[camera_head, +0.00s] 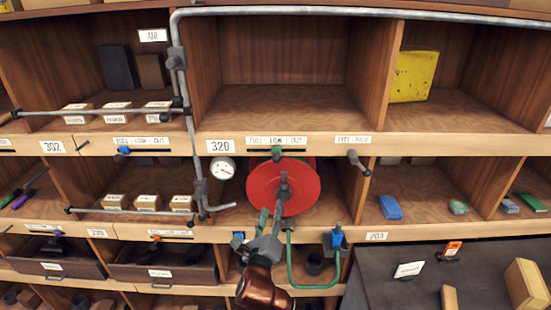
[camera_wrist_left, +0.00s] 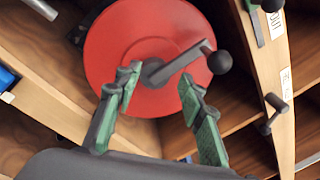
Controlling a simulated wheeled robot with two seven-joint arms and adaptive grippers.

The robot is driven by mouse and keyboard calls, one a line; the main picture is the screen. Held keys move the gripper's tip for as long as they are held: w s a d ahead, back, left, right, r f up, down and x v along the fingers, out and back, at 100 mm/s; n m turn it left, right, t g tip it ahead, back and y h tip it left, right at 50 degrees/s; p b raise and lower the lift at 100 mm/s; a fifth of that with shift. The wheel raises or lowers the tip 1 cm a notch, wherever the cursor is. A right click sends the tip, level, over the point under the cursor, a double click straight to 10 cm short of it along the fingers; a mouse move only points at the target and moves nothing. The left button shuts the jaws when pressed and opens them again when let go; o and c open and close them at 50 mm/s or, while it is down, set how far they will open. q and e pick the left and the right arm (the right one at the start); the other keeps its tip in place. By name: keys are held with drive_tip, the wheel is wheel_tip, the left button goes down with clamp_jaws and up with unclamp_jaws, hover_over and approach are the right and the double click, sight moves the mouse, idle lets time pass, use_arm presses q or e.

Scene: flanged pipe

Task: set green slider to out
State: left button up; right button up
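The green slider (camera_head: 277,153) sits near the middle of a dark slot in the shelf edge, below a white label whose right-hand word looks like OUT. In the left wrist view, a green piece with a dark knob at the top edge looks like the same slider (camera_wrist_left: 254,22), partly cut off. My left gripper (camera_head: 271,211) is below the slider, in front of the lower part of the red disc, and apart from the slider. In the left wrist view my left gripper (camera_wrist_left: 160,82) has its green-padded fingers spread with nothing held between them. My right gripper is not in view.
The red disc (camera_head: 262,190) with a dark crank handle (camera_wrist_left: 180,63) stands close in front of the fingers. A grey pipe (camera_head: 189,120) and a gauge (camera_head: 222,168) are to the left. A dark lever (camera_head: 358,162) sticks out on the right. A green hose (camera_head: 291,265) hangs below.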

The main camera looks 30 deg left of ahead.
use_arm(q)
wheel_tip(320, 180, up, 4)
drive_tip(key=s, duration=0.2)
drive_tip(key=m+t+y, duration=0.2)
drive_tip(key=m+t, duration=0.1)
drive_tip(key=m, duration=0.2)
approach(276, 162)
drive_tip(key=x, duration=1.1)
drive_tip(key=shift+w+a, duration=0.15)
drive_tip(key=shift+w, duration=0.05)
drive_tip(key=shift+c, duration=0.4)
clamp_jaws()
